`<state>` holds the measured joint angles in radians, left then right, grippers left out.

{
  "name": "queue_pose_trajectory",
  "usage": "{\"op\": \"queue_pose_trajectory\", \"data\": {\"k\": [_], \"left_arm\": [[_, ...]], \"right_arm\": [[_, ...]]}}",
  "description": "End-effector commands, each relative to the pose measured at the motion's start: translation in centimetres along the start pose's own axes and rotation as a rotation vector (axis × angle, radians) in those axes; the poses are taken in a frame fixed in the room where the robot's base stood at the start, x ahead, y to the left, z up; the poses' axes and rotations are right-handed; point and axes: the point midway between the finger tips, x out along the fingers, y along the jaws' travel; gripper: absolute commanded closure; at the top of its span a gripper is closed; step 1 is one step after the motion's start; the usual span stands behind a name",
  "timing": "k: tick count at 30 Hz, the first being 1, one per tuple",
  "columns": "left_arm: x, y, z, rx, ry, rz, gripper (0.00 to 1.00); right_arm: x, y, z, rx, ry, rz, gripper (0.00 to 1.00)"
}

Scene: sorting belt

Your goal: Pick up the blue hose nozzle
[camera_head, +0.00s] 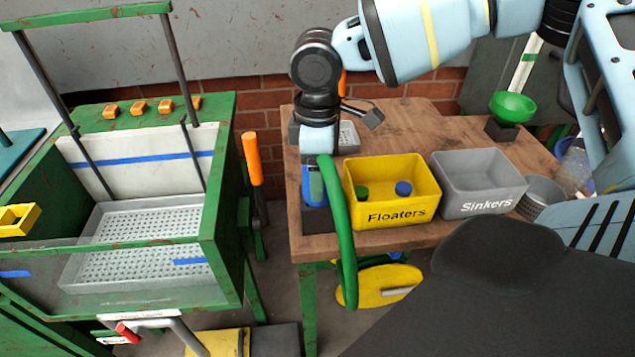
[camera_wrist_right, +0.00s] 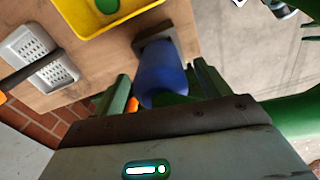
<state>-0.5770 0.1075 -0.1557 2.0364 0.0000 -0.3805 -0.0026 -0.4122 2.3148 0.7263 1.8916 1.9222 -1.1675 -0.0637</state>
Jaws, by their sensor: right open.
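The blue hose nozzle (camera_head: 314,187) stands upright in a dark holder (camera_head: 318,219) at the wooden table's front left corner. A green hose (camera_head: 340,225) joins it and hangs over the edge. My right gripper (camera_head: 318,150) points down directly over the nozzle; its fingers are mostly hidden in the head view. In the right wrist view, the open green fingers of my gripper (camera_wrist_right: 164,88) stand on either side of the nozzle (camera_wrist_right: 161,72). I cannot tell whether they touch it. My left gripper is not in view.
A yellow Floaters bin (camera_head: 407,178) holding a green and a blue object stands close right of the nozzle. A grey Sinkers bin (camera_head: 470,206) stands beside it. A green-framed tank (camera_head: 222,245) is at left. A perforated grey tray (camera_wrist_right: 37,57) lies behind the nozzle.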

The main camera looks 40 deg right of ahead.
Motion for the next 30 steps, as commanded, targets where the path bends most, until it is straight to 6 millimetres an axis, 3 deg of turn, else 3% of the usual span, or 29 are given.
{"op": "queue_pose_trajectory", "data": {"k": [3, 11, 22, 30], "left_arm": [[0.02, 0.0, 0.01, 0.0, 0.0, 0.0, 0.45], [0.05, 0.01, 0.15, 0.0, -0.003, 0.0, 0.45], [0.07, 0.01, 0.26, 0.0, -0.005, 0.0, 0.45], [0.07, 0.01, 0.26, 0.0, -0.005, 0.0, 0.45]], "right_arm": [[0.91, -0.03, 0.02, 0.0, 0.001, -0.001, 0.24], [1.02, -0.02, 0.02, 0.0, 0.001, 0.0, 0.26], [1.0, -0.02, 0.03, 0.0, 0.001, 0.0, 0.74], [0.78, 0.01, 0.0, 0.0, 0.002, 0.001, 0.77]]}}
